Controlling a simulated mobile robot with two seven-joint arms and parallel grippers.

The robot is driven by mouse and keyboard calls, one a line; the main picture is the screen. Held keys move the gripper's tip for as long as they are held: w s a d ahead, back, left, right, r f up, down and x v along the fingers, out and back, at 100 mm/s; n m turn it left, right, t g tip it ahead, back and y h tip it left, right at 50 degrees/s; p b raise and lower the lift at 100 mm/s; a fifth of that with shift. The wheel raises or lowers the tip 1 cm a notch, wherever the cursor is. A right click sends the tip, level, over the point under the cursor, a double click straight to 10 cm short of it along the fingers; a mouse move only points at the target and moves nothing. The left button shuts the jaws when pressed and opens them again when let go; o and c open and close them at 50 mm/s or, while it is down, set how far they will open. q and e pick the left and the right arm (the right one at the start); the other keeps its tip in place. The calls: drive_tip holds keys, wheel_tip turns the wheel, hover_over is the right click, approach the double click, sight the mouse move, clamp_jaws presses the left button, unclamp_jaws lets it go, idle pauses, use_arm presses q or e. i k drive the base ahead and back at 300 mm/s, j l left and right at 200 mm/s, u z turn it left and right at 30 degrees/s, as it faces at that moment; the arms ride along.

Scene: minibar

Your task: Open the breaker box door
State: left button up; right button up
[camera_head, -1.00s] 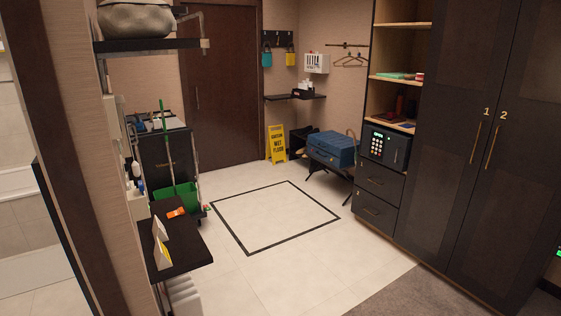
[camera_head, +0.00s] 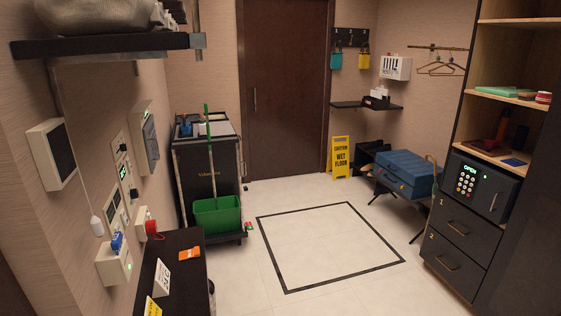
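A small white wall box (camera_head: 396,67) with dark vertical marks on its front hangs on the far right wall, above a dark shelf. A pale grey wall box (camera_head: 145,137) with a darker front panel is on the left wall. I cannot tell for certain which of these is the breaker box, or whether a door on either is open. Neither of my grippers is in view.
A dark cart (camera_head: 207,165) with a green bucket (camera_head: 218,214) stands on the left. A dark side table (camera_head: 178,258) is at front left. A yellow wet-floor sign (camera_head: 340,157) and blue suitcase (camera_head: 404,172) stand at the back right. The black-outlined floor square is clear.

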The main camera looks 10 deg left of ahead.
sight(150, 133)
drive_tip(key=i+u, duration=0.4)
drive_tip(key=i+l+u, duration=0.15)
drive_tip(key=u, duration=0.3)
drive_tip(key=i+l+u, duration=0.6)
drive_tip(key=u, duration=0.3)
drive_tip(key=i+l+u, duration=0.15)
drive_tip(key=u, duration=0.35)
drive_tip(key=i+l+u, duration=0.1)
drive_tip(key=l+u, duration=0.35)
